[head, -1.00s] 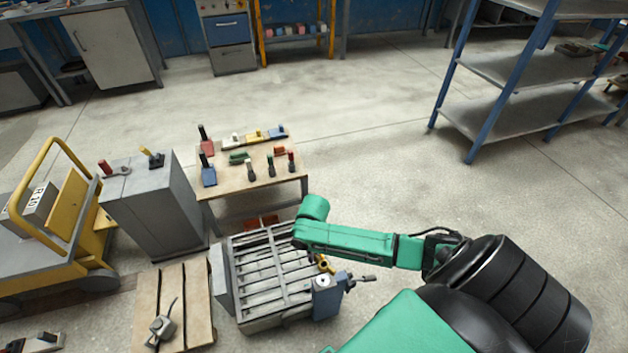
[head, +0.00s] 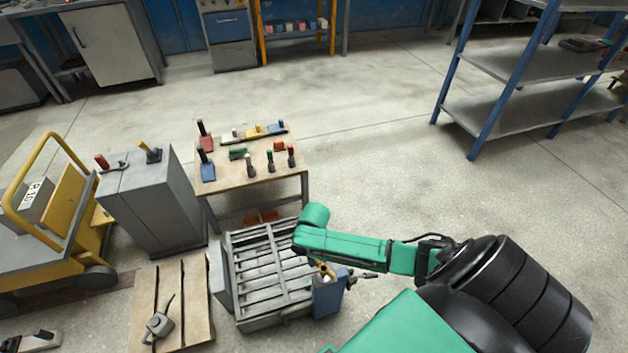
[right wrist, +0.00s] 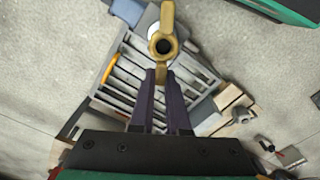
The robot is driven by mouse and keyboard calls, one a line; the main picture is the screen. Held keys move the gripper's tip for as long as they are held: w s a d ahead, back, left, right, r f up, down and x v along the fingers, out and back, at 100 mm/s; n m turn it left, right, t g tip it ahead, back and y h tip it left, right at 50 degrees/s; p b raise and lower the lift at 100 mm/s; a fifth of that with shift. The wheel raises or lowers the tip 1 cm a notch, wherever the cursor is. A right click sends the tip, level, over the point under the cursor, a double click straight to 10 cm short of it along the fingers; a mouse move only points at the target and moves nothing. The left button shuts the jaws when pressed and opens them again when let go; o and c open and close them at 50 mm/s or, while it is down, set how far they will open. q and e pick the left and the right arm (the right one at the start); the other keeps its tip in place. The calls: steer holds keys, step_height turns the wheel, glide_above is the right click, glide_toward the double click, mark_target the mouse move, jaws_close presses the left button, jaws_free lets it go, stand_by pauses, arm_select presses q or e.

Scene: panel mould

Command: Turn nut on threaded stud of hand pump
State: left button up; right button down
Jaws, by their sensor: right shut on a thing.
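The hand pump (head: 327,298) is a blue box at the right end of the slatted metal frame, and its blue body shows at the top of the right wrist view (right wrist: 124,11). The yellow two-winged nut (right wrist: 163,45) is over a pale round part on the pump. A dark round centre shows in the nut's ring; I cannot tell how far it sits on the stud. My right gripper (right wrist: 161,77) is shut on the nut's lower wing with dark fingers. In the head view the nut (head: 326,271) is small, and my right arm partly hides the gripper. My left gripper is out of view.
The slatted frame (head: 270,322) stands beside a wooden pallet (head: 192,300) with a grey device. A low table (head: 235,180) with several small tools and a grey cabinet (head: 158,212) stand behind. Open floor lies to the right, before a blue shelf rack (head: 505,113).

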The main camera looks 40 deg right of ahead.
stand_by(0.3)
steer(key=shift+p, duration=0.35)
stand_by(0.4)
steer(key=shift+p, duration=0.3)
stand_by(0.4)
steer(key=shift+p, duration=0.35)
steer(key=shift+f+b, duration=1.25)
steer(key=shift+f, duration=0.6)
